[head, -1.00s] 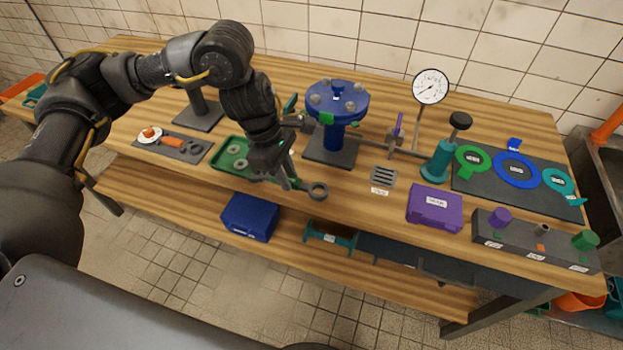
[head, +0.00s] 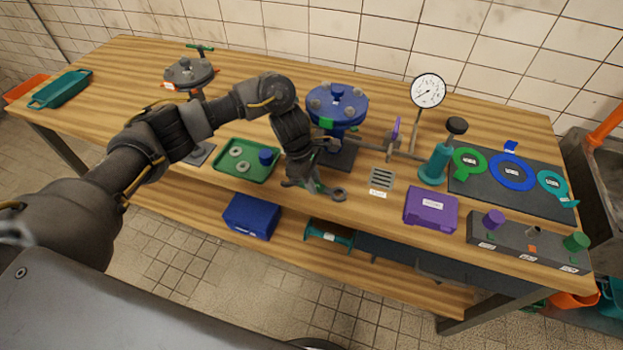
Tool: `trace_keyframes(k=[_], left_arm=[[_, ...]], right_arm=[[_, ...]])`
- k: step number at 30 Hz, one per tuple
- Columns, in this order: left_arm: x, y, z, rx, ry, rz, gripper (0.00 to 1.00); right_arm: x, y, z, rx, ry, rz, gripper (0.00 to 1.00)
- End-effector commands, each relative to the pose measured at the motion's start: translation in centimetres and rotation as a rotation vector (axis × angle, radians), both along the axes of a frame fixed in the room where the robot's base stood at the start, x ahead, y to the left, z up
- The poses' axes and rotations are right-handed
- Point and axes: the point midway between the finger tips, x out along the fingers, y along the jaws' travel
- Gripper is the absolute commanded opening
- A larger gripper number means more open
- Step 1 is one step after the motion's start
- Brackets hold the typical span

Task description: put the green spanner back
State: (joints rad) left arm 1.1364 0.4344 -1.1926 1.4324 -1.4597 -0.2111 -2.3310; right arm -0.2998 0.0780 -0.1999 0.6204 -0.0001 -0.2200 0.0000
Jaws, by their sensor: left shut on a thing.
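The green spanner has a green handle (head: 321,187) and a grey ring end (head: 339,194). It shows in the head view near the bench's front edge, between the green tray and the slotted plate. My left gripper (head: 307,184) points down and is shut on the handle, with the ring end sticking out to the right. The jaws hide part of the handle. I cannot tell whether the spanner touches the bench or hangs just above it. My right gripper is not in view.
A blue flanged valve (head: 337,105) stands behind my left gripper. A green tray (head: 228,173) with rings and a blue piece lies left. Right are a slotted plate (head: 381,178), purple box (head: 431,208), teal valve (head: 437,162), gauge (head: 428,91) and pegged block (head: 528,241).

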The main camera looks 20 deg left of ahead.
Motion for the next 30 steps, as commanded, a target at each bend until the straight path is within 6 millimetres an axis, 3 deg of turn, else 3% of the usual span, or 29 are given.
trace_keyframes(k=[14, 15, 20, 30], left_arm=[[0.04, 0.0, -0.9, 0.0, -0.002, 0.0, 0.0], [0.02, 0.02, -0.91, 0.001, -0.001, 0.0, 0.22], [0.01, 0.0, -0.79, 0.001, -0.001, 0.0, 0.43], [0.02, 0.0, -0.41, 0.0, -0.001, 0.0, 0.43]], right_arm=[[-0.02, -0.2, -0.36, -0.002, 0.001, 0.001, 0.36], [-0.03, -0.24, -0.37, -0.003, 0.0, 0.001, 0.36], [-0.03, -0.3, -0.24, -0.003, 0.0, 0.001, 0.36], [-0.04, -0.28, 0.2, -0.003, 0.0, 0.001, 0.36]])
